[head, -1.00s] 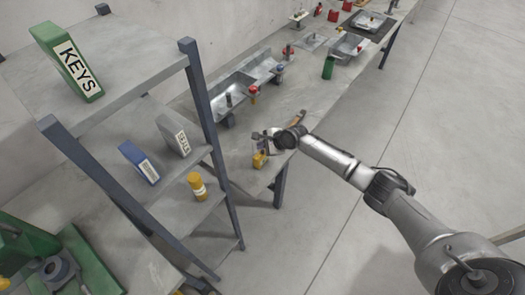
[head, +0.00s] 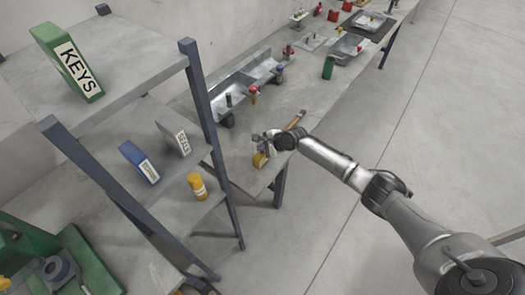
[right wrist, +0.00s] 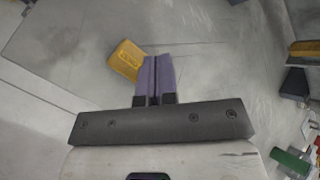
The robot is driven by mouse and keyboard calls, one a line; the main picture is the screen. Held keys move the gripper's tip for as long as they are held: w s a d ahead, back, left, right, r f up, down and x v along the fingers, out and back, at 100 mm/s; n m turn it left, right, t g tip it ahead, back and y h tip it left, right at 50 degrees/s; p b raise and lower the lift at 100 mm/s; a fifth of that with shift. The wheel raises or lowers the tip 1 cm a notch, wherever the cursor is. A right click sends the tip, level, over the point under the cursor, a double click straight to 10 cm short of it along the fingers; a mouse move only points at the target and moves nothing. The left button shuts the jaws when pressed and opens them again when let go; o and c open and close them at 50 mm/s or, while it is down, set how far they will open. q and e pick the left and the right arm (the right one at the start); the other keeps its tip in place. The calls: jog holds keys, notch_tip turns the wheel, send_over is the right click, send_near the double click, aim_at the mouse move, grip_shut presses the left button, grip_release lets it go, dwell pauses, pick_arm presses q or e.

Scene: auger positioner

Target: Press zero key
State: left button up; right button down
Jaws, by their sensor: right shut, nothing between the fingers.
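A small yellow box (head: 260,160) sits on the near end of the long grey bench, and it also shows in the right wrist view (right wrist: 126,58). My right gripper (head: 262,146) is just above and beside it in the head view. In the right wrist view its two purple fingers (right wrist: 155,77) are closed together with nothing between them, beside the box's right edge. I cannot tell whether they touch it. Faint dark marks show on the box's top, but I cannot make out a zero key. My left gripper is not in view.
A shelf rack at left holds a green KEYS binder (head: 67,62), a blue binder (head: 138,162), a grey binder (head: 174,139) and a yellow cylinder (head: 197,186). A metal trough (head: 243,87) and a green cylinder (head: 328,68) stand farther along the bench. The floor at right is clear.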

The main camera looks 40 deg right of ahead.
jog(key=shift+f, duration=0.2)
dwell(0.3)
jog(key=shift+f, duration=0.4)
dwell(0.6)
jog(key=shift+r+p, duration=1)
jog(key=shift+p, duration=0.15)
jog(key=shift+r, duration=0.15)
